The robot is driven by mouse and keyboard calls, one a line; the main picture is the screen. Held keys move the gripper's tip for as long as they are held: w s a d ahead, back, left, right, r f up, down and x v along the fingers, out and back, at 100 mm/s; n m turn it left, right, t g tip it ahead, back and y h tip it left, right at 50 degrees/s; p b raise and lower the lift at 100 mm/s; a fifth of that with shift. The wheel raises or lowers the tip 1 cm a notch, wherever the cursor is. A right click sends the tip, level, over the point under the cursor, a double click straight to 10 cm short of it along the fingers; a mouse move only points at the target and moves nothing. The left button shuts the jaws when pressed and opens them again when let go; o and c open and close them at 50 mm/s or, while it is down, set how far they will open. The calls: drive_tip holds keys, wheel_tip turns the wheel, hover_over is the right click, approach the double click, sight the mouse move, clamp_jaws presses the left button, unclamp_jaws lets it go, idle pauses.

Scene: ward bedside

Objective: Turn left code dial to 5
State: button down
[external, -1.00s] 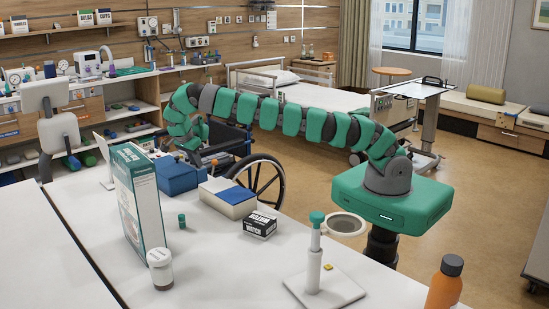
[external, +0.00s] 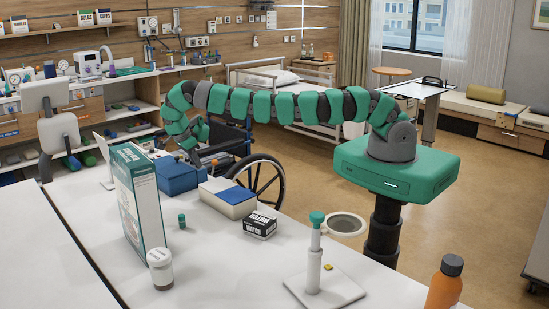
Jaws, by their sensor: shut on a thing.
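My gripper (external: 193,151) is at the far left end of my green arm, bent downward just behind and above a blue box (external: 178,177) on the white table. It is small and partly hidden by my own arm links. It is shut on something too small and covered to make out. The left code dial and its numbers cannot be made out in this view. Whether the gripper touches the blue box cannot be told.
On the table (external: 225,270) stand a tall green-white carton (external: 138,205), a white-blue box (external: 228,198), a small black-white box (external: 260,225), a jar (external: 160,268), a green-topped stand (external: 315,255) and an orange bottle (external: 445,285). A wheelchair (external: 265,185) is behind.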

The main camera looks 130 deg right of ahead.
sight(196, 167)
idle(0.4)
drive_tip(key=c, duration=1.6)
unclamp_jaws()
drive_tip(key=shift+r, duration=0.15)
drive_tip(key=shift+r, duration=1.6)
drive_tip(key=shift+s+a+r+b, duration=0.1)
drive_tip(key=shift+s+a+b, duration=0.25)
drive_tip(key=shift+a+b, duration=0.1)
drive_tip(key=shift+s+a+b, duration=0.3)
drive_tip(key=shift+a+b, duration=0.05)
drive_tip(key=shift+a, duration=0.25)
drive_tip(key=s+a+r+b, duration=0.1)
drive_tip(key=s+a+b, duration=0.1)
drive_tip(key=s+a, duration=0.6)
drive_tip(key=shift+s+a+b, duration=0.2)
drive_tip(key=shift+a+b, duration=0.1)
drive_tip(key=shift+a, duration=1.05)
